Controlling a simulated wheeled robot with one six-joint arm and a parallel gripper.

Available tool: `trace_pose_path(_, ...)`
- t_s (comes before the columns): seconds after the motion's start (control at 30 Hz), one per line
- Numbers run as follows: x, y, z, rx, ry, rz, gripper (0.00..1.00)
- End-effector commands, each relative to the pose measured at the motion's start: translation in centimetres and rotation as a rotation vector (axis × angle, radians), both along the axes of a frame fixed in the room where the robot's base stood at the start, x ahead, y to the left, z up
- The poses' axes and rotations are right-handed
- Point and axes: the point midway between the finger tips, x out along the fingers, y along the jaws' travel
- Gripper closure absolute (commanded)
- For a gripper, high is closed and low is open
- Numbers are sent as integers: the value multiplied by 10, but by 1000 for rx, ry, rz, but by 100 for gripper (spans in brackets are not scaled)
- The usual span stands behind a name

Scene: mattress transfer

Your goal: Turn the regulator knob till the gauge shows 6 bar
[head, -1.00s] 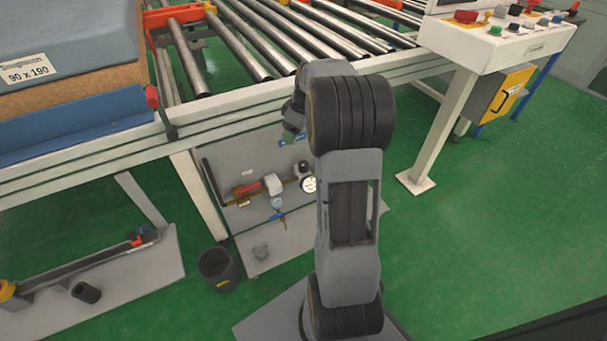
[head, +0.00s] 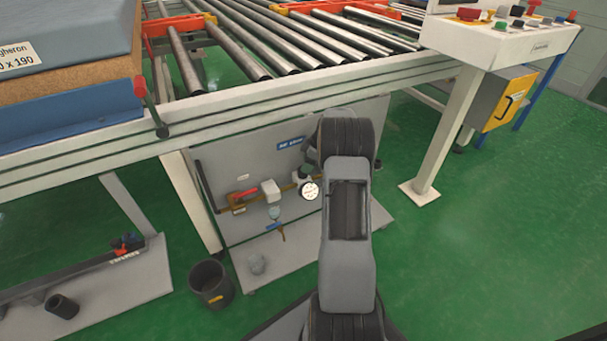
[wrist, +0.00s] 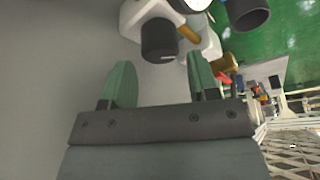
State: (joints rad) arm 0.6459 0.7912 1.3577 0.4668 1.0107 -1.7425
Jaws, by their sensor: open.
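The regulator's black knob (wrist: 159,39) shows at the top of the wrist view, on a white fitting by the grey panel. It lies just beyond and roughly between the tips of my gripper (wrist: 160,75). The two green fingers are open with nothing between them, and the knob looks apart from both. The white round gauge (head: 309,190) is on the panel in the head view; its reading is too small to tell. Only its lower edge (wrist: 190,4) shows in the wrist view. My gripper is hidden behind my arm in the head view.
The grey panel (head: 235,170) also carries a red-handled valve (head: 243,194) and a blue-handled valve (head: 273,226). The roller conveyor's frame (head: 230,115) runs above it. A black bin (head: 211,284) stands at lower left.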

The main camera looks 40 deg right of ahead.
Motion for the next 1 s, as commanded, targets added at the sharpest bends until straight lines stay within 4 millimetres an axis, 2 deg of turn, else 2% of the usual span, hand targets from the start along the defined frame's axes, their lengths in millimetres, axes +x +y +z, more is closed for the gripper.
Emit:
trace_pose_path(0.03, 2, 3, -11, 1, 1, 0, 45)
trace_pose_path(0.1, 4, 5, -19, 0, 0, 0, 45)
trace_pose_path(0.3, 9, 10, -34, -1, -1, 0, 45)
trace_pose_path(0.73, 11, 12, -38, 0, 0, -1, 45)
trace_pose_path(1.0, 11, 12, -39, 0, 0, -1, 70)
